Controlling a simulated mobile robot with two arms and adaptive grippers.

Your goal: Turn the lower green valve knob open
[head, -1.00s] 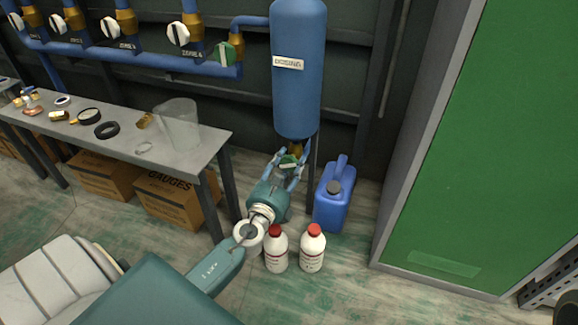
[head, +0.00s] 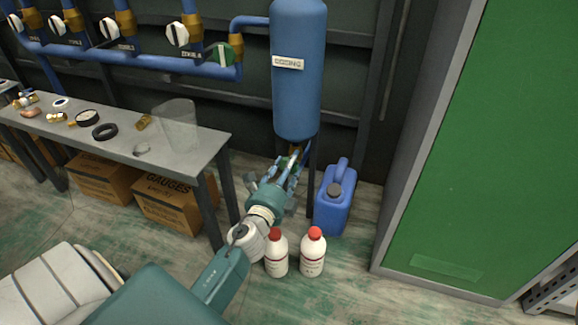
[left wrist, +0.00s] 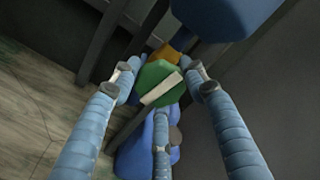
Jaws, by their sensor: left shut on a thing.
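The lower green valve knob (left wrist: 155,84), with a white bar across its face, sits on a brass fitting (left wrist: 167,53) beneath the blue dosing tank (head: 298,100). In the left wrist view its white bar is tilted, rising to the right. My left gripper (head: 292,160) is shut on the knob, with its blue fingers around the rim. In the head view the fingers hide most of the knob. In the left wrist view, two fingertips lie on either side of it and a third finger is below. My right gripper is not in view.
A blue jerrycan (head: 334,200) and two white bottles with red caps (head: 277,255) (head: 313,254) stand close to my left arm. A grey workbench (head: 213,150) is at left. An upper green knob (head: 222,54) is on the blue pipe. A green cabinet panel (head: 490,150) is at right.

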